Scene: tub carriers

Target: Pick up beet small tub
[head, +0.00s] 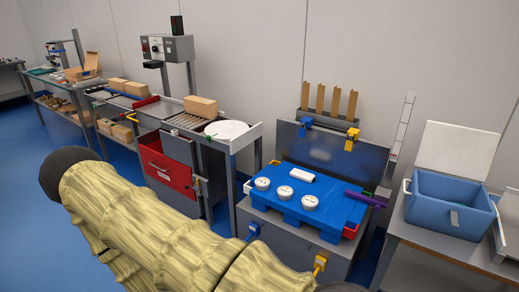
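Three small white round tubs stand in a row on a blue carrier: a left one (262,183), a middle one (284,192) and a right one (310,202). Their labels are too small to read, so I cannot tell which is beet. The blue carrier (335,191) rests on top of a grey cabinet with a raised dark lid (340,153). My arm, in a pale yellow ribbed cover, crosses the lower left of the head view, apart from the tubs in the picture. My gripper's fingers do not show.
A white block (301,174) lies behind the tubs, and a purple bar (365,198) is at the carrier's right edge. Right is a blue bin (450,204) on a bench. Left is a conveyor table with a cardboard box (200,107) and red drawer (165,170). Blue floor is open at far left.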

